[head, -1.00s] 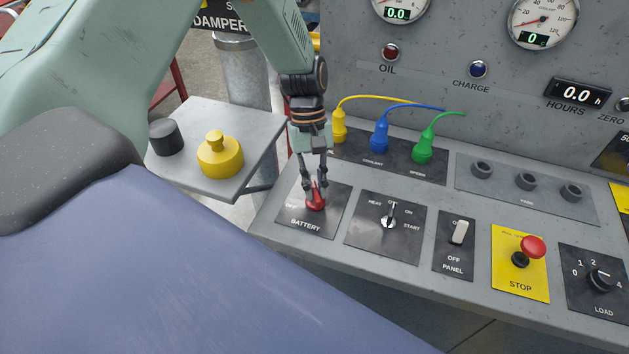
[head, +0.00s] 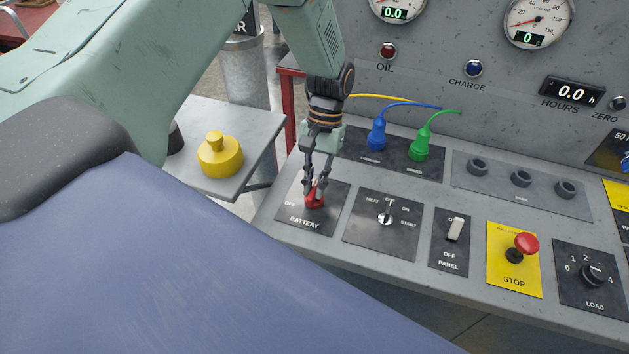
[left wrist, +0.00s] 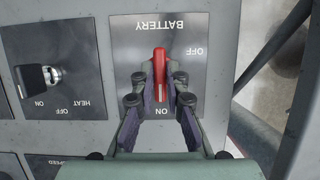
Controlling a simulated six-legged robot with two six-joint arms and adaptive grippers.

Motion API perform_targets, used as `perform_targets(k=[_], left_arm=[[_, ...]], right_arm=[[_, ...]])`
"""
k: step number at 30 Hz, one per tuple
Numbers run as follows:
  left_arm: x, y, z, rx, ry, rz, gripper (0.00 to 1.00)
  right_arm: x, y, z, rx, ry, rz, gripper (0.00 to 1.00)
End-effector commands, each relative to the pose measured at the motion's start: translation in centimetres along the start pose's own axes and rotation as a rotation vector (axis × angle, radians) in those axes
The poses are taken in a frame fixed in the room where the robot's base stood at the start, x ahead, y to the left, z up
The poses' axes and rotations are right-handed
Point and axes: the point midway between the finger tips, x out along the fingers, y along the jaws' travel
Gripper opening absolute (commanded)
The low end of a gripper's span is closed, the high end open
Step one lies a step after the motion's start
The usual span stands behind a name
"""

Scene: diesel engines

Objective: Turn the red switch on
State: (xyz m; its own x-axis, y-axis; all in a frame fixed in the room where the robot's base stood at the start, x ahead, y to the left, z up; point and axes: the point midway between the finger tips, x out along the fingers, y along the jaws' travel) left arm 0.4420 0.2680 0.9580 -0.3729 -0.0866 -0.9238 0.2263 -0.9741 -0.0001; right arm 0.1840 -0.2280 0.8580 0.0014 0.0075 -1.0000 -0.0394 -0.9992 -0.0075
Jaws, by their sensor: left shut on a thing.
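The red switch (head: 314,201) stands on the black BATTERY plate (head: 324,226) at the left end of the sloping console. My left gripper (head: 317,188) reaches down from above and is shut on the red switch. In the left wrist view, the red switch (left wrist: 160,65) is a long narrow handle between the two fingertips (left wrist: 160,78). There it lies along the picture's vertical, its near end toward the ON mark and the OFF mark off to its right. The fingers hide part of its sides. My right gripper is not in view.
A key switch (head: 386,216), a white panel switch (head: 455,229) and a red stop button (head: 526,243) line the console to the right. Blue (head: 377,135) and green (head: 420,148) plugs stand behind. A side shelf holds a yellow knob-topped piece (head: 220,156).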

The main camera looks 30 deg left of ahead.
Motion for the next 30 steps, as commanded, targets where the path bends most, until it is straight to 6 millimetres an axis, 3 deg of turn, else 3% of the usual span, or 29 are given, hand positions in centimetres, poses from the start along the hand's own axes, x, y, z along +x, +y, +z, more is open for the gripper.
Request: perform_targets(k=[12,13,21,30], left_arm=[[-0.01,0.01,-0.18,0.01,0.006,-0.003,0.0],[-0.01,0.01,-0.18,0.01,0.006,-0.003,0.14],[-0.01,0.01,-0.1,0.008,0.004,-0.003,0.36],[-0.18,0.02,-0.07,0.007,0.003,-0.003,0.36]], right_arm=[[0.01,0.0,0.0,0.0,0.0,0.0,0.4],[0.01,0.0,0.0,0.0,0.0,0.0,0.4],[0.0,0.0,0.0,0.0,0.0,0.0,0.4],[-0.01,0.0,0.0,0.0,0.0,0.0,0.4]])
